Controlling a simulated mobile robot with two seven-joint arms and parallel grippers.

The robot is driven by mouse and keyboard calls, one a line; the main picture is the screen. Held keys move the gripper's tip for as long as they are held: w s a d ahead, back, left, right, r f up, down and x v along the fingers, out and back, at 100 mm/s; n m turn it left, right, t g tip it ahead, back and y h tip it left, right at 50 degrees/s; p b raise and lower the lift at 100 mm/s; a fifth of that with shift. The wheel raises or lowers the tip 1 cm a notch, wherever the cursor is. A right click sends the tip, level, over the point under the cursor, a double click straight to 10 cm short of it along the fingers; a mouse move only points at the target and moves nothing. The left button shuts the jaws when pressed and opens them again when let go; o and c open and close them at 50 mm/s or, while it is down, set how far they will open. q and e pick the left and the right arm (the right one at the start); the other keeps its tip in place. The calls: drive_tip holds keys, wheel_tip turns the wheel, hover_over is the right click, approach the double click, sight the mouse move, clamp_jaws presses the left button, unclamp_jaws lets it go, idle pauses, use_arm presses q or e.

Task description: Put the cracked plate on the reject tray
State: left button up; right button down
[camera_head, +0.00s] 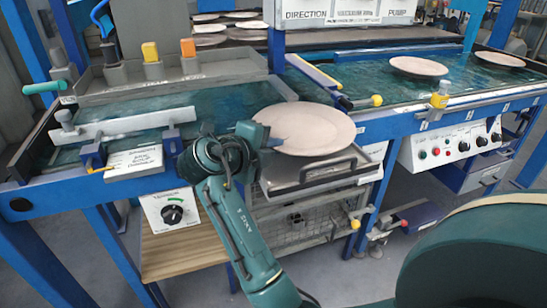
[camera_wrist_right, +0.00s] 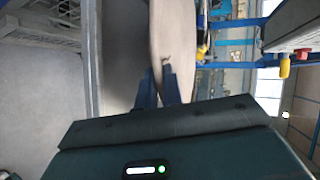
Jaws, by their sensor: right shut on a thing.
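A pale round plate (camera_head: 318,130) is held over a grey metal tray (camera_head: 280,175) with a black front handle. It also shows nearly edge-on in the wrist view (camera_wrist_right: 172,30), with a small dark mark at its rim near the fingers. My right gripper (camera_head: 264,138) is shut on the plate's left rim; its two fingers (camera_wrist_right: 160,88) pinch the edge. The plate hides much of the tray, and I cannot tell if they touch. No readable label marks this tray as the reject tray. My left gripper is not in view.
Two plates (camera_head: 418,67) lie on the green bed at right. Several more plates (camera_head: 210,28) are at the back. A left basin (camera_head: 220,105) has a grey bar across it. A control box (camera_head: 460,140) hangs at right, and a wire basket (camera_head: 300,220) sits under the tray.

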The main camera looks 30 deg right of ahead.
drive_tip(key=shift+f, duration=1.3)
drive_tip(key=c, duration=1.8)
unclamp_jaws()
